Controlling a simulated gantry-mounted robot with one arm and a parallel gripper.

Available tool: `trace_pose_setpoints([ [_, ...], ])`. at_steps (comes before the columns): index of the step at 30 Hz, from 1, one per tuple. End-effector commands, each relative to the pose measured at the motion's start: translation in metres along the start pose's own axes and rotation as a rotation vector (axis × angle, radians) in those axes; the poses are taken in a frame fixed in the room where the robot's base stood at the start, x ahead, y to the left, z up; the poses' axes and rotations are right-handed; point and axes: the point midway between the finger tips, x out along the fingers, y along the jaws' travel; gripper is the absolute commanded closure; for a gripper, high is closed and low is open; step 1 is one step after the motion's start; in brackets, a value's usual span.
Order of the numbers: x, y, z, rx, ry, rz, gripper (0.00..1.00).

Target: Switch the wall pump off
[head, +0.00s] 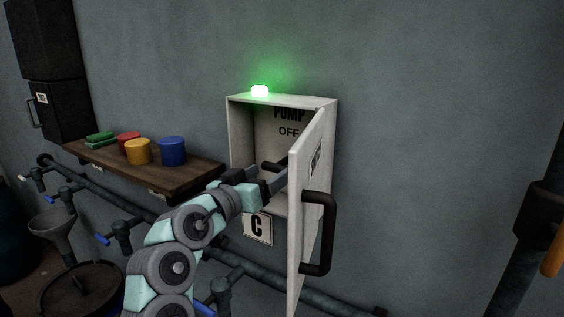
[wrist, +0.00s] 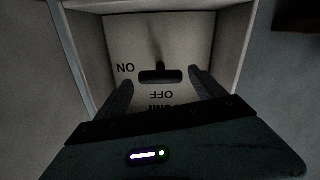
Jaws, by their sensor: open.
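The pump box (head: 241,103) is on the wall, marked PUMP and OFF inside. Its door (head: 312,200) stands open to the right, with a dark handle (head: 330,232). A green lamp (head: 260,91) glows on top of the box. In the wrist view, a dark T-shaped switch lever (wrist: 160,76) shows against the back panel, with ON and OFF lettering upside down around it. My gripper (head: 277,177) reaches into the box opening. Its fingers are open in the wrist view (wrist: 162,80), one either side of the lever's bar. I cannot tell whether they touch it.
A wooden shelf (head: 190,165) left of the box holds a blue pot (head: 172,151), a yellow pot (head: 138,152), a red pot (head: 128,140) and green blocks (head: 100,139). Pipes with blue-handled valves run below. The open door stands close to my gripper's right.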

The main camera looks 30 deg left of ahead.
Motion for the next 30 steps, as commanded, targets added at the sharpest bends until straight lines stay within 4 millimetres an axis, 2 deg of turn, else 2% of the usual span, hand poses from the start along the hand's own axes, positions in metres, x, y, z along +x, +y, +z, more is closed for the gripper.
trace_pose_setpoints([
  [6,0.033,0.001,-0.001,0.000,-0.005,0.000,0.21],
  [12,0.051,0.000,0.000,-0.001,-0.003,0.001,0.21],
  [26,0.060,-0.001,0.000,0.000,0.002,-0.002,0.21],
  [30,0.060,0.000,0.000,0.000,0.002,-0.002,0.30],
])
